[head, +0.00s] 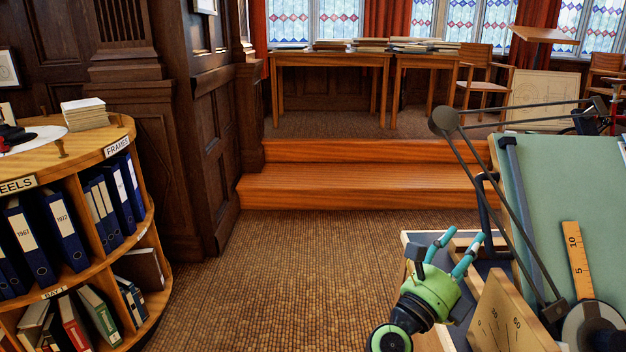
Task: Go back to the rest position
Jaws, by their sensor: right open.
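My right gripper (454,251) shows at the lower right, green with two teal-tipped fingers. Its fingers are spread apart and nothing shows between them. It is in front of a small table or tray with wooden pieces, close to the left side of the drafting board (540,190). I cannot tell whether it touches anything there. My left gripper is not in view.
A curved wooden shelf (95,158) with binders stands at the left. A wooden protractor piece (497,318) and a drafting arm (480,175) are close to my right gripper. Carpet (270,285) is clear in the middle, up to wooden steps (350,185).

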